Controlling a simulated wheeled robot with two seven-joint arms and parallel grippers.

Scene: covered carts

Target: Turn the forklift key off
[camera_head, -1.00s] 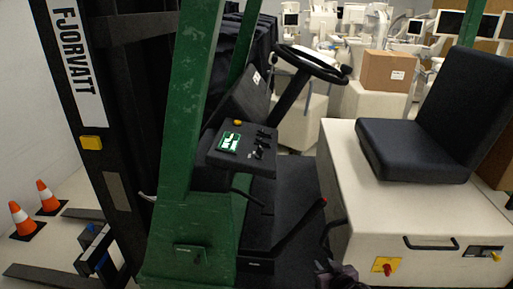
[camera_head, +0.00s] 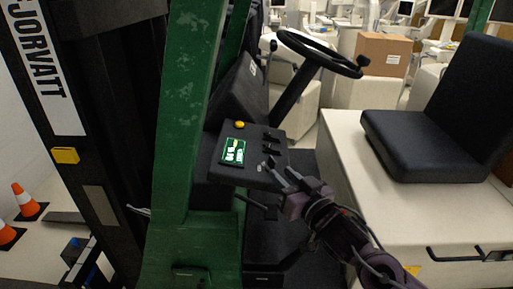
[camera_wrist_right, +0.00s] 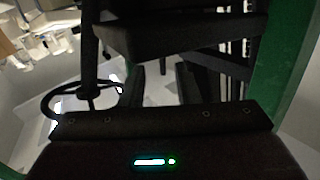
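The forklift's black dashboard (camera_head: 215,165) carries a lit green display (camera_head: 233,151), a yellow button (camera_head: 239,125) and several small black levers (camera_head: 270,143). I cannot make out the key for certain among these small dark parts. My right gripper (camera_head: 281,169) comes in from the lower right, with its fingers apart and nothing seen between them. Its fingertips are close to the dashboard's right edge, below the levers; I cannot tell whether they touch it. In the right wrist view a dark panel (camera_wrist_right: 100,155) with a lit display (camera_wrist_right: 150,162) fills the bottom. My left gripper is not in view.
A green post (camera_head: 185,120) stands left of the dashboard. The black steering wheel (camera_head: 320,52) is above it, and the black seat (camera_head: 420,145) on a white base (camera_head: 350,160) is at right. Orange cones (camera_head: 25,200) stand far left. A cardboard box (camera_head: 383,53) is behind.

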